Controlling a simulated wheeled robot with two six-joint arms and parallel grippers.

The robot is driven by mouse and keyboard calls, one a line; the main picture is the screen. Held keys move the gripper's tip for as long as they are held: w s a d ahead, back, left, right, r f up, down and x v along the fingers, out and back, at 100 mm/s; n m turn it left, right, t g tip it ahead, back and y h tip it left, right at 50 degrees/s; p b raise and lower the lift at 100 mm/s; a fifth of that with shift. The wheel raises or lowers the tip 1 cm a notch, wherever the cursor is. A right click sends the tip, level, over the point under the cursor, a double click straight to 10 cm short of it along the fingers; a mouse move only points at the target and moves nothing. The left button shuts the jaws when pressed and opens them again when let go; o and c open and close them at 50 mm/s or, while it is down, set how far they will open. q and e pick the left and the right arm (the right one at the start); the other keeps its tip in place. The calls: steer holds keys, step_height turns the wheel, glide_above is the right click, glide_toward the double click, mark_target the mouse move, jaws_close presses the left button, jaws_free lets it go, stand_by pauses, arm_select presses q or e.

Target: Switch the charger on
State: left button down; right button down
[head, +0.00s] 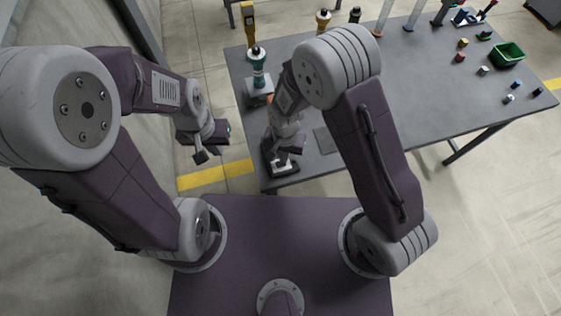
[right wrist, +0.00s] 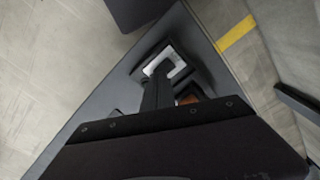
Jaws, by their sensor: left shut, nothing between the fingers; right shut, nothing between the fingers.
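A dark unit with a pale inset (head: 286,169), which looks like the charger, sits at the near left corner of the grey table. In the right wrist view its dark frame and white inset (right wrist: 160,64) show beyond my fingers, and a small orange patch shows beside them; I cannot make out a switch. My right gripper (head: 291,149) is shut and empty, just above or at this unit; I cannot tell whether it touches. It covers part of the unit. My left gripper (head: 203,156) is shut and empty, off the table's left edge over the floor.
A teal tool (head: 258,68) stands on a grey base behind my right gripper. A yellow tool (head: 248,22) stands at the back left. A green bin (head: 507,54) and several small blocks lie at the right.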

steer(key=shift+f+b, duration=0.65)
steer(key=shift+f, duration=0.3)
stand_by(0.7)
steer(key=shift+r, duration=0.1)
step_height(320, 180, up, 7)
steer(key=p, duration=0.6)
stand_by(0.3)
steer(key=s+d+r+n, duration=0.1)
steer(key=s+d+r, duration=0.1)
steer(key=d+r, duration=0.3)
steer(key=s+d+r+n+t+b, duration=0.1)
steer(key=d+r, duration=0.5)
steer(key=d, duration=0.6)
steer(key=shift+s+d+r+b, duration=0.15)
steer(key=shift+s+d+b, duration=0.2)
steer(key=shift+s, duration=0.5)
